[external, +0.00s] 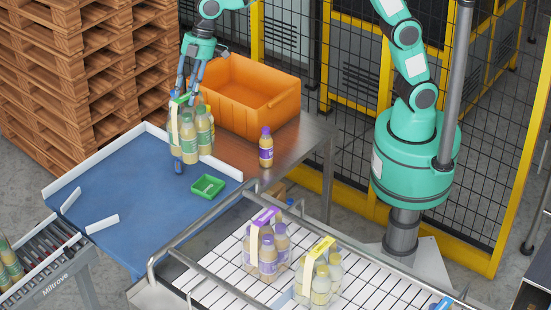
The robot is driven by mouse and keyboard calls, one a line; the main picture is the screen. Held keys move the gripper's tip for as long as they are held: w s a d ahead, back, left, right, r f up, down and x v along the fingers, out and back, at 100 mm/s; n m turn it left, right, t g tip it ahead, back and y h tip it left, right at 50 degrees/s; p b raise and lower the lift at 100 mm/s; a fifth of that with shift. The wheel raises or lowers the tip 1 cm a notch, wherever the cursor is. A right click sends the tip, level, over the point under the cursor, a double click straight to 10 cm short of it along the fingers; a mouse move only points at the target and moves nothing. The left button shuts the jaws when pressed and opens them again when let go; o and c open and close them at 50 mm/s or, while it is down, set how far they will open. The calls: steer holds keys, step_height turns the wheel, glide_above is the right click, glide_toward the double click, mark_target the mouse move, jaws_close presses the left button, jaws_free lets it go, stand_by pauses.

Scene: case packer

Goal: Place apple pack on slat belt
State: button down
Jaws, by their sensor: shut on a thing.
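A pack of pale-yellow bottles with a green top band, which I take for the apple pack (189,143), hangs upright from my gripper (180,94). My gripper is shut on its top, above the far end of the blue surface by the metal table. Whether the pack's bottom touches anything is hard to tell. The slat belt (211,279), white with dark gaps, lies at the lower middle, to the right of and nearer than my gripper. A purple-topped pack (267,250) and a yellow-topped pack (320,277) stand on it.
An orange crate (265,118) and a single purple-capped bottle (266,151) stand on the metal table. A small green tray (208,187) lies on the blue surface (125,205). Metal rails (200,225) edge the slat belt. A roller conveyor (50,261) is at lower left.

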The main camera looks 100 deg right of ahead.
step_height(320, 180, up, 11)
steer(key=s+a+n+g, duration=0.15)
steer(key=s+a, duration=0.35)
steer(key=a, duration=0.8)
steer(key=s+a+n+y, duration=0.1)
steer(key=s+a+n, duration=0.35)
steer(key=a, duration=0.85)
steer(key=s+a+n+g, duration=0.1)
steer(key=s+a, duration=0.5)
steer(key=a, duration=0.7)
steer(key=s+a+n+g, duration=0.1)
steer(key=s+a+n, duration=0.3)
steer(key=s+a, duration=1)
steer(key=s+a+n+g, duration=0.1)
steer(key=s+a+n, duration=0.1)
steer(key=s+a, duration=0.45)
steer(key=s+a+n+g, duration=0.1)
steer(key=s+a, duration=0.3)
steer(key=s, duration=0.6)
step_height(320, 180, down, 18)
steer(key=shift+a+b, duration=0.15)
steer(key=shift+b, duration=0.25)
steer(key=shift+f, duration=0.15)
